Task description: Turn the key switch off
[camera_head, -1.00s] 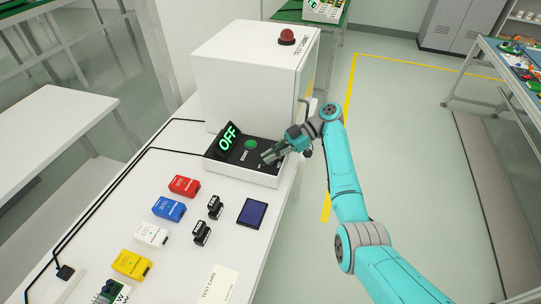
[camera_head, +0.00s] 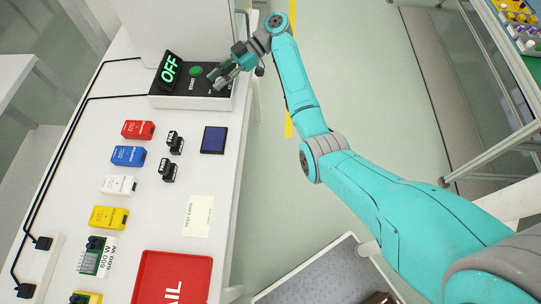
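The black control panel (camera_head: 185,88) sits at the front of the white test cabinet at the top of the view. A tilted display (camera_head: 170,69) on it shows OFF in green letters. A green button (camera_head: 196,71) is right of the display. My gripper (camera_head: 214,80) is over the right part of the panel, with its fingers pointing down and left. Whether the fingers touch or hold anything there is too small to tell.
Red (camera_head: 138,130), blue (camera_head: 129,156), white (camera_head: 119,185) and yellow (camera_head: 109,217) blocks stand on the white table. Open floor lies right of the table.

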